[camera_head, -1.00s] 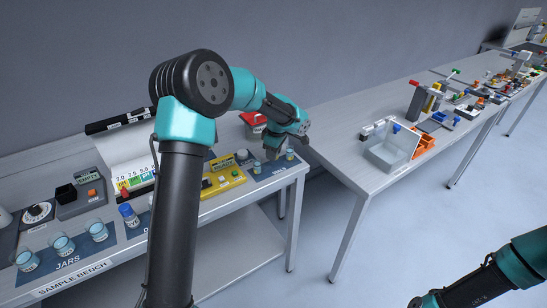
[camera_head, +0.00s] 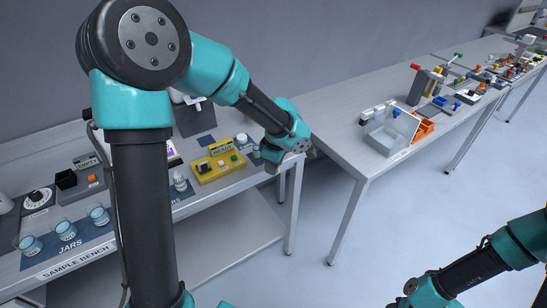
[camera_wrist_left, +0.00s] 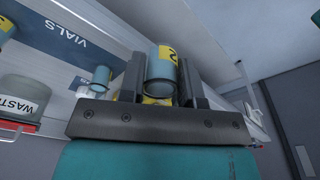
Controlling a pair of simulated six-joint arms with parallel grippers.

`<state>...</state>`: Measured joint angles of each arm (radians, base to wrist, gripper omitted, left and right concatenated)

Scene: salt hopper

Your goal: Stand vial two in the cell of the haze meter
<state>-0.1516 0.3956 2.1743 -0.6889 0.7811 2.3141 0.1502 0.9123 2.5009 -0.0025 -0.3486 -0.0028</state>
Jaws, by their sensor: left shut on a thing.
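Vial two (camera_wrist_left: 163,68), pale blue with a yellow band marked 2, is between the fingers of my left gripper (camera_wrist_left: 160,82) in the left wrist view. In the head view this gripper (camera_head: 283,160) is at the right end of the sample bench and hides the vial. Another vial (camera_wrist_left: 100,76) stands on the VIALS mat (camera_wrist_left: 78,42). A grey instrument (camera_head: 84,188) with an EMPTY display and a black square well is at the bench's left; it may be the haze meter, but no name is legible. My right gripper (camera_head: 402,300) is at the lower edge, its fingers unclear.
A yellow instrument (camera_head: 218,166) with a READY display stands left of my left gripper. Several jars (camera_head: 66,230) stand at the front left. A WASTE container (camera_wrist_left: 22,98) shows in the wrist view. My left arm blocks the bench's middle.

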